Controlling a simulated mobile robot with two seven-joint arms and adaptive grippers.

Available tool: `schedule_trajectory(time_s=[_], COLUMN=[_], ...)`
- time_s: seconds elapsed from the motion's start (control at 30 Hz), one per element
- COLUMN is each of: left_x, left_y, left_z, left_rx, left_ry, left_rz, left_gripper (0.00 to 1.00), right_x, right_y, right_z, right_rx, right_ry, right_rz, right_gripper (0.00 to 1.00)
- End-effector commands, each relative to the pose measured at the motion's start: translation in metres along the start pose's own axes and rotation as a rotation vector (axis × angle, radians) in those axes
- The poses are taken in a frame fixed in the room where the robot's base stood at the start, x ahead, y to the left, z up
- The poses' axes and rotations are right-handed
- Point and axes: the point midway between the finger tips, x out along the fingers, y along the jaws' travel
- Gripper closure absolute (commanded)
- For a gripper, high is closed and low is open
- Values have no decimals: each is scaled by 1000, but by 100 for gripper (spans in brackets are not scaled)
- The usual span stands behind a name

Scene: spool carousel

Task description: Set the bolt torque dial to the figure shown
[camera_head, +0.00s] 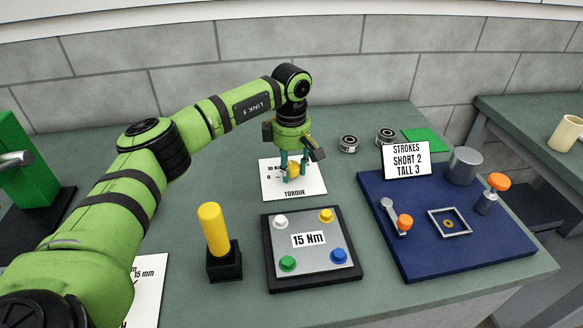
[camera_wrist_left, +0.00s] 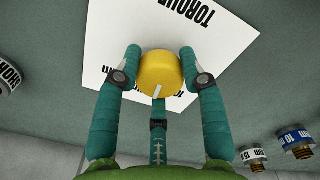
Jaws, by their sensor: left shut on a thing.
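The yellow torque dial (camera_head: 294,170) stands on a white card marked TORQUE (camera_head: 311,186) on the bench. My left gripper (camera_head: 293,172) points down at it and is shut on it. In the left wrist view the round dial (camera_wrist_left: 161,70) sits between two teal fingers, with a third finger below. A white pointer line shows on the dial's face near its lower edge. The card's scale figures are mostly hidden by the dial and fingers. A grey plate (camera_head: 301,268) with four coloured bolts carries a label reading 15 Nm (camera_head: 308,239). My right gripper is not in view.
A yellow-handled tool (camera_head: 213,232) stands in a black block left of the plate. A blue board (camera_head: 440,250) with orange knobs and a sign reading STROKES SHORT 2 TALL 3 (camera_head: 407,160) lies to the right. Two ring-shaped parts (camera_head: 348,143) sit behind the card.

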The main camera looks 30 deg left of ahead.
Motion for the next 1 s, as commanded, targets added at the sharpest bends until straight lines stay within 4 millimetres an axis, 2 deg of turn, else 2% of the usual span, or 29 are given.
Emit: schedule_trajectory(time_s=[0.33,0.87,0.9,0.93,1.0], left_x=[3,2,2,2,2], left_y=[-2,-1,-1,-1,-1], left_z=[-2,-2,-2,-2,-2], left_rx=[133,155,155,155,155], left_ry=[5,5,5,5,4], left_rz=[-8,-7,-7,-7,-6], left_gripper=[92,92,51,39,36], right_x=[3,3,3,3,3], right_y=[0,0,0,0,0], right_z=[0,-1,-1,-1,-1], right_rx=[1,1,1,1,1], right_ry=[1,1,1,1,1], right_rz=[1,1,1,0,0], right_gripper=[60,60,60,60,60])
